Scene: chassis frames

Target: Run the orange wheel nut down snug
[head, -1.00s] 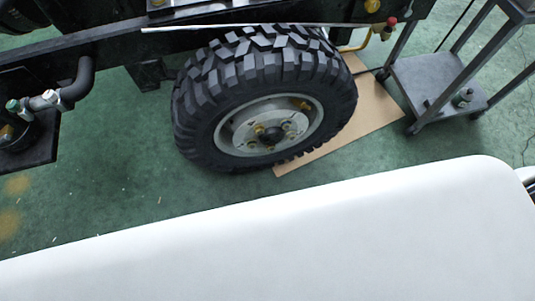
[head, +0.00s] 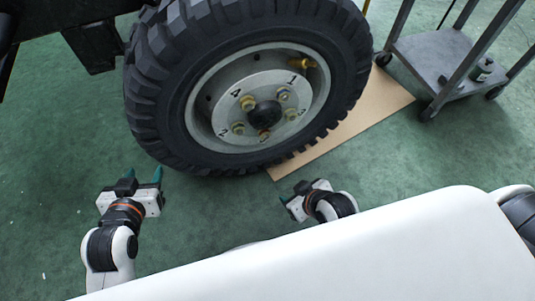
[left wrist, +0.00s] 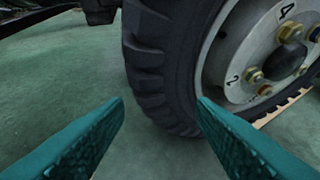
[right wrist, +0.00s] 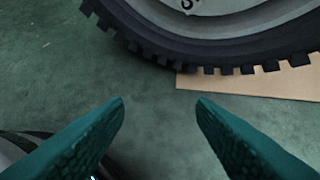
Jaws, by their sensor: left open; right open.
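The truck wheel (head: 150,95) stands upright with a light grey rim and a black centre hub (head: 265,114). Several brassy nuts sit around the hub, with the numbers 1 to 4 marked by them. The orange nut (head: 264,134) looks to be the one just below the hub; it also shows in the left wrist view (left wrist: 264,90). How far it is threaded cannot be told. My left gripper (head: 145,175) is open and empty, low and left of the tyre. My right gripper (head: 299,190) is open and empty, below the tyre near the cardboard.
A flat cardboard sheet (head: 345,135) lies on the green floor under and right of the tyre. A grey metal cart (head: 440,65) on casters stands at the right. A dark chassis bracket (head: 92,45) hangs at upper left. The floor before the wheel is clear.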

